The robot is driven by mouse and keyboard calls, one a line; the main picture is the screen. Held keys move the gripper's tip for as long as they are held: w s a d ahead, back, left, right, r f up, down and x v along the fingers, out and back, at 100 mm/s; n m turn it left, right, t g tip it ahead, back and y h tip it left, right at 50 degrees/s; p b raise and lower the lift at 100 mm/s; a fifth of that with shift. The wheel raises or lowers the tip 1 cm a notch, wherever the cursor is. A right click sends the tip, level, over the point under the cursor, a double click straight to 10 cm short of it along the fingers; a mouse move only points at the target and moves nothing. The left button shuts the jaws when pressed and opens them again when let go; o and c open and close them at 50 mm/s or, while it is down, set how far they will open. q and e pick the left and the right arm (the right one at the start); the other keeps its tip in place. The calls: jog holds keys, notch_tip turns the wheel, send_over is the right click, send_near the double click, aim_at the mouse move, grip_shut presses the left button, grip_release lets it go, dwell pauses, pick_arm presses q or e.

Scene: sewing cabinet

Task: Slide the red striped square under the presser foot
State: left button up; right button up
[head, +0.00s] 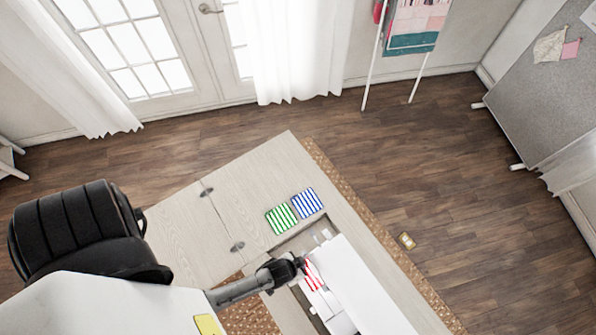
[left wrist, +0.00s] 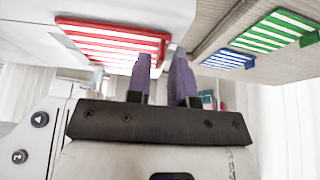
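The red striped square (head: 314,276) lies beside the white sewing machine (head: 365,290) in the head view. In the left wrist view, the red striped square (left wrist: 112,42) is large, at upper left. My left gripper (head: 298,264) is at its near edge. In the left wrist view, the purple fingers (left wrist: 163,60) stand a small gap apart, with the square's edge tab between their tips; they look shut on it, though contact is partly hidden. The presser foot cannot be made out clearly. My right gripper is not in view.
The green striped square (head: 281,219) and blue striped square (head: 307,202) lie side by side on the pale cabinet top (head: 250,180), behind the machine's recess. The cabinet top's far corner is clear.

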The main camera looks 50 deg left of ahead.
pick_arm(q)
jog(key=shift+o, duration=1.1)
jog(key=v, duration=1.4)
